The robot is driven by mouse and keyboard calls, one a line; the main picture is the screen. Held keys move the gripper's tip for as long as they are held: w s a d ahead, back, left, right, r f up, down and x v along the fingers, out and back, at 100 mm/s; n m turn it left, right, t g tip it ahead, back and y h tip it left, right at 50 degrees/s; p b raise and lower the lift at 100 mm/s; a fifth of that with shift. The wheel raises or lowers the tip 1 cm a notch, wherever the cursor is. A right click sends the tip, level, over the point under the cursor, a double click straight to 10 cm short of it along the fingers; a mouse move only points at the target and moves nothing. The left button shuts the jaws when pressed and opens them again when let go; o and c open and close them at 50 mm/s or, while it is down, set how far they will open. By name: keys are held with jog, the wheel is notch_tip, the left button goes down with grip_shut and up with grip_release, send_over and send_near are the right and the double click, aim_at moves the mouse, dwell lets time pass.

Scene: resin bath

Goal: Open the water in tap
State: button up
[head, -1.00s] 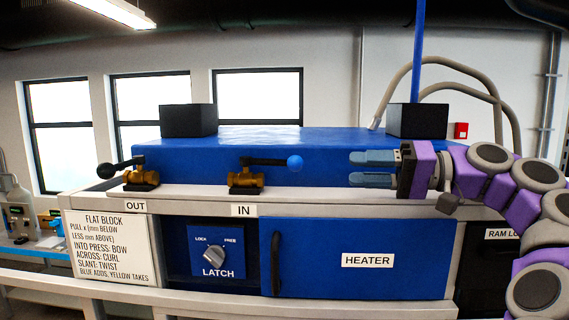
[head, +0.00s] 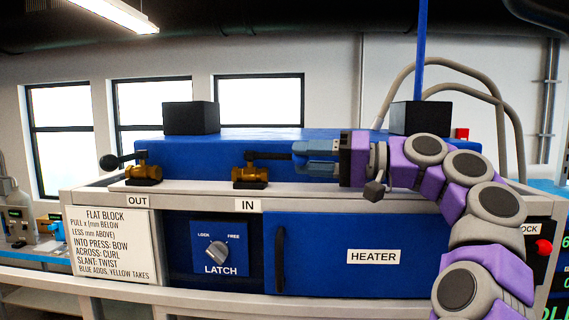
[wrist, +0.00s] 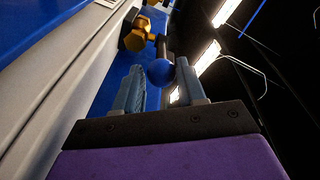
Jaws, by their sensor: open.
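The IN tap has a brass body (head: 250,175) above the IN label. Its dark lever (head: 268,156) points right, toward my gripper. In the wrist view the lever's blue ball knob (wrist: 160,72) sits between the two finger tips, with the brass valve (wrist: 137,36) beyond it. My gripper (head: 312,157) is open around the knob; its blue-grey fingers also show in the wrist view (wrist: 161,90). In the head view the fingers hide the knob. I cannot tell whether either finger touches it.
The OUT tap (head: 143,172), with a black-knobbed lever, stands to the left on the same ledge. The blue bath wall (head: 215,150) is close behind both taps. Below are the LATCH dial (head: 216,252) and the HEATER door (head: 340,235). A red button (head: 544,247) is at right.

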aim_at(293, 159)
jog(key=x, duration=0.5)
jog(key=shift+a, duration=0.1)
jog(key=shift+c, duration=0.5)
jog(key=shift+f, duration=0.1)
grip_shut()
